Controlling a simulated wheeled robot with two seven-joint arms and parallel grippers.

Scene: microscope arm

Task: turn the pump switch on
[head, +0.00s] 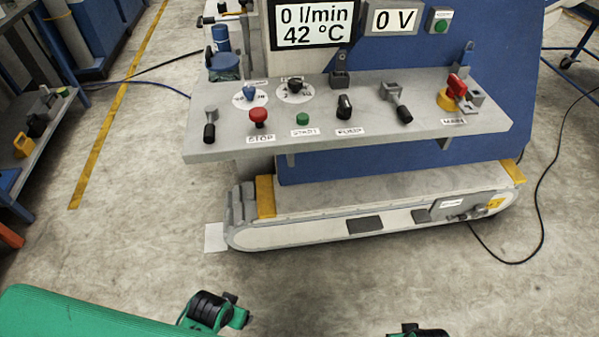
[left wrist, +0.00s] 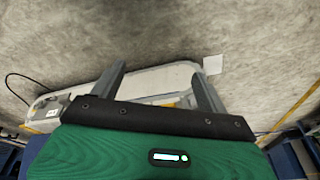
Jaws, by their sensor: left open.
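The pump switch is a black rotary knob (head: 344,107) above a label reading PUMP, on the grey sloped console panel (head: 225,150) in the head view. Its pointer stands roughly upright. The display (head: 311,24) above reads 0 l/min and 42 °C. My left gripper (left wrist: 160,72) is open and empty in the left wrist view, with its two grey fingers apart over the console's low base and the floor. It is well away from the knob, which is not visible in that view. In the head view, only parts of my arms show at the bottom edge.
Beside the knob are a green START button (head: 303,118), a red STOP button (head: 258,117), a black-handled lever (head: 397,101) and a red MAIN handle (head: 456,87). A second display (head: 394,19) reads 0 V. The floor (head: 140,240) before the console is clear.

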